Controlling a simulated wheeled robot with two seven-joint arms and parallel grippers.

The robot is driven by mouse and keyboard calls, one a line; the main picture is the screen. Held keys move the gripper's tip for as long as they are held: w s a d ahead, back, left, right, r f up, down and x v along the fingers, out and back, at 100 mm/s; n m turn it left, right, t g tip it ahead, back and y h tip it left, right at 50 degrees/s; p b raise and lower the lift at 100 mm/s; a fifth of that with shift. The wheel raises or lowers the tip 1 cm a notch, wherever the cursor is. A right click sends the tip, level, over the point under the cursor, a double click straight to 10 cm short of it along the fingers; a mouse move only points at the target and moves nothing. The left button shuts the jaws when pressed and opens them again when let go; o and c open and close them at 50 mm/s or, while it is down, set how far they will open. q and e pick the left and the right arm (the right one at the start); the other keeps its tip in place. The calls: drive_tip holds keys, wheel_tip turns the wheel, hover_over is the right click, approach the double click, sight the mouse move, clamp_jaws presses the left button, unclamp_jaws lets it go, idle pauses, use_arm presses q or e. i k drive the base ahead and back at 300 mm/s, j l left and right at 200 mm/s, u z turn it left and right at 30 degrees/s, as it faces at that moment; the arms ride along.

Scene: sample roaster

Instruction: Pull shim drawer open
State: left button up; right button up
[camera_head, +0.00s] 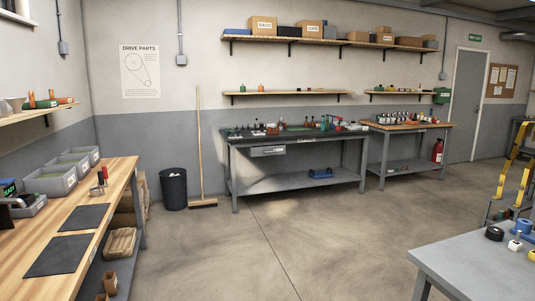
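A small grey drawer (268,151) with a pale label hangs under the front left of the dark-topped workbench (335,138) by the back wall. The label is too small to read, so I cannot tell if it is the shim drawer. The drawer looks closed, with its front about level with the bench edge. Neither of my grippers is in view.
A wooden bench (105,210) with mats and grey bins runs along the left. A black bin (173,190) and a broom (200,150) stand left of the workbench. A grey table (470,275) fills the lower right. The middle floor is clear.

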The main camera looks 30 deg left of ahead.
sight(274, 149)
drive_tip(key=i+j+u, duration=0.15)
drive_tip(key=i+u, duration=0.15)
drive_tip(key=i, duration=0.2)
drive_tip(key=i+u, duration=0.35)
drive_tip(key=i, duration=4.35)
drive_tip(key=i+z, duration=0.1)
drive_tip(key=i, duration=0.8)
drive_tip(key=i+j+z, duration=0.1)
drive_tip(key=i, duration=0.75)
